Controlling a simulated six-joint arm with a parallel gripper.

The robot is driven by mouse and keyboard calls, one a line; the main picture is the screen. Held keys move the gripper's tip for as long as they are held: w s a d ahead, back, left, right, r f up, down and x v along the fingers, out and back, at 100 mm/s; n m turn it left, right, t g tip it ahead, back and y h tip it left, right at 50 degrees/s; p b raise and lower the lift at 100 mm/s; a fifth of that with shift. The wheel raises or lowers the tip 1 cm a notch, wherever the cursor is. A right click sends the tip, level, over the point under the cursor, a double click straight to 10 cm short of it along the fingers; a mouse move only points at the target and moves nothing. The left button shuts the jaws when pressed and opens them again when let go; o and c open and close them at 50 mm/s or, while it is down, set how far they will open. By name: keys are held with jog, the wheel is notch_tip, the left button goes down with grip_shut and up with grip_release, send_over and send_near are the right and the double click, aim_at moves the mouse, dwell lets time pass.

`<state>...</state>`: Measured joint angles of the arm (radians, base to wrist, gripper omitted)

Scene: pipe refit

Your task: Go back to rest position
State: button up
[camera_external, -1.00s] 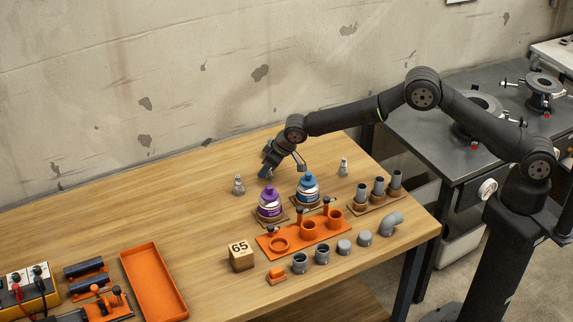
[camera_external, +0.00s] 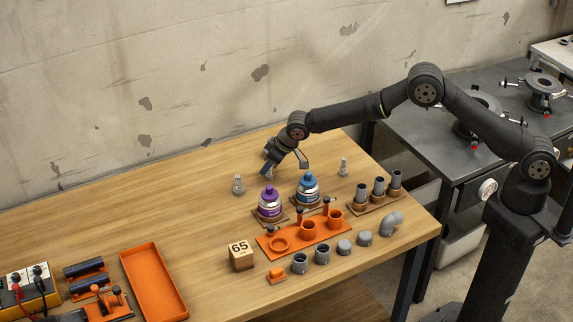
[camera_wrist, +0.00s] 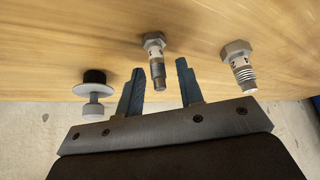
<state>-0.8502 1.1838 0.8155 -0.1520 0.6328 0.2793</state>
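My gripper (camera_external: 286,168) is raised above the back of the wooden table (camera_external: 190,192), out at the end of my extended arm. In the wrist view my gripper (camera_wrist: 160,66) has its two dark fingers apart. A second fitting (camera_wrist: 240,66) is right of the fingers and a black, white and grey piece (camera_wrist: 95,92) is left. In the outside view, small fittings stand left (camera_external: 238,185) and right (camera_external: 343,167) of my gripper.
An orange fixture (camera_external: 262,243), grey pipe pieces (camera_external: 322,254) and a rack of tubes (camera_external: 379,186) are nearby. The back left of the table is clear.

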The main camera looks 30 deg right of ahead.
jog(key=v, duration=1.1)
jog(key=x, duration=1.2)
jog(key=shift+w+f, duration=0.1)
jog(key=shift+f, duration=0.1)
notch_tip(320, 180, up, 4)
jog(key=shift+a+r, duration=0.1)
jog(key=shift+r, duration=0.1)
jog(key=w+d+r, duration=0.3)
jog(key=d+r, duration=0.4)
jog(key=d, duration=0.4)
jog(key=s+a+f+n+g+y, duration=0.1)
jog(key=s+a+n, duration=0.3)
jog(key=s+a, duration=0.7)
jog(key=s+a+f+n+g+y, duration=0.1)
jog(key=s+a+f+n+g, duration=0.1)
jog(key=s+a, duration=1)
jog(key=shift+s+a+f+n+g, duration=0.3)
jog(key=shift+a+f+n, duration=0.7)
jog(key=shift+a, duration=3.15)
jog(key=shift+r, duration=0.1)
